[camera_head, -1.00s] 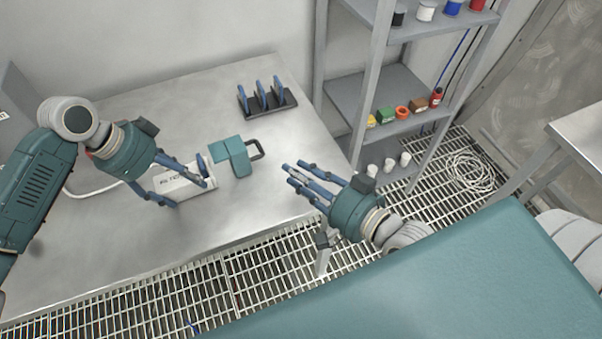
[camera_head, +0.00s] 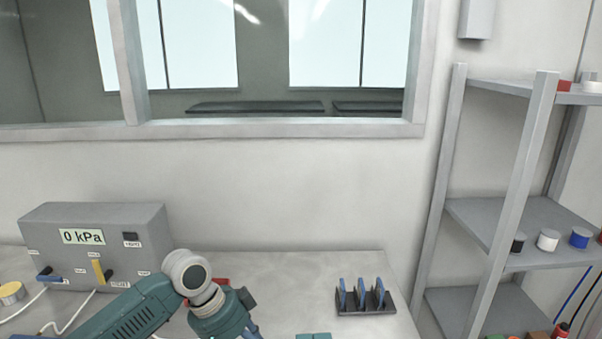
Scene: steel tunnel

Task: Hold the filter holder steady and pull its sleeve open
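Only the top edge of a teal block (camera_head: 314,336) shows at the bottom of the head view. The white filter holder is out of view below the frame. My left gripper (camera_head: 252,334) is at the bottom edge, left of the teal block. Its teal palm shows, but its fingers are almost wholly cut off, so I cannot tell whether it is open or holds anything. My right gripper is not in view.
A grey box with a 0 kPa display (camera_head: 82,237) stands at the table's left. A black rack with blue pieces (camera_head: 365,300) stands at the back right of the steel table (camera_head: 290,268). A grey shelf (camera_head: 500,225) stands on the right, and a window (camera_head: 260,45) is above.

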